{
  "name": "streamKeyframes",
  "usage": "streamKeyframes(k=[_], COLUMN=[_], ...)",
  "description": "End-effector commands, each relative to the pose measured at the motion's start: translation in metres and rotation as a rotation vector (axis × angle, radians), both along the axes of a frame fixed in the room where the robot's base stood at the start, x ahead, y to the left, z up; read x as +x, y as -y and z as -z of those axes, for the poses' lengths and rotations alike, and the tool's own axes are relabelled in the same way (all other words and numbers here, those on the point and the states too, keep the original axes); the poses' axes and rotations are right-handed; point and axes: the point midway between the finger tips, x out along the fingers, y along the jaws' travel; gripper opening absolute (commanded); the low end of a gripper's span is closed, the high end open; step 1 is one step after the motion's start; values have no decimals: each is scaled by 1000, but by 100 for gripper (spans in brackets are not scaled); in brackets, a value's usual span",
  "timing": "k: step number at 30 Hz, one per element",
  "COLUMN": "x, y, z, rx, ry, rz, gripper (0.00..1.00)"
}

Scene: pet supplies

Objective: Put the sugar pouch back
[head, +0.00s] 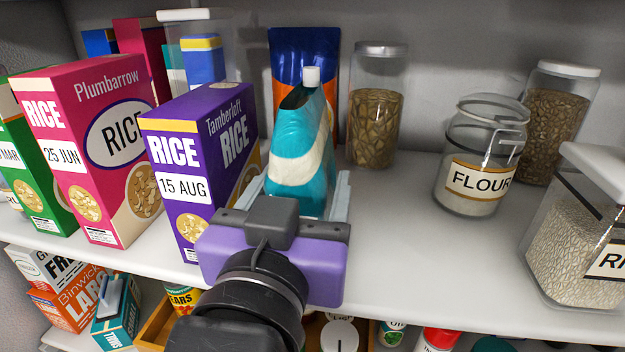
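A teal pouch (302,130) with a cream wave band and a white cap stands nearly upright in the middle of the upper shelf area; no sugar label shows. My gripper (300,195) reaches in from the front, with its pale fingers against the left and right sides of the pouch's lower part. Whether the pouch's base touches the shelf is hidden by the gripper body. Behind it is a dark blue and orange pouch (290,50), partly covered by the teal one.
The white upper shelf (400,250) is bare right of my gripper. A purple rice box (205,165) stands close on the left, beside a pink rice box (95,150). A jar (376,115), flour jar (470,185) and rice container (580,235) stand right. Items fill the lower shelf.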

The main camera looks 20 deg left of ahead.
Motion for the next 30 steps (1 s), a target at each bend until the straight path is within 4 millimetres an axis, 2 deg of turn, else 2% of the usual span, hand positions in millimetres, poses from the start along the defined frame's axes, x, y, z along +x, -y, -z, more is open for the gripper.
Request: streamKeyframes(k=[14, 20, 28, 30], x=[-1, -34, -93, -94], y=[0, 8, 23, 23], z=[-7, -2, -3, -10], rx=[0, 2, 2, -7], ry=[1, 3, 1, -1], rz=[-1, -4, -5, 0], gripper=[77, 77, 77, 77])
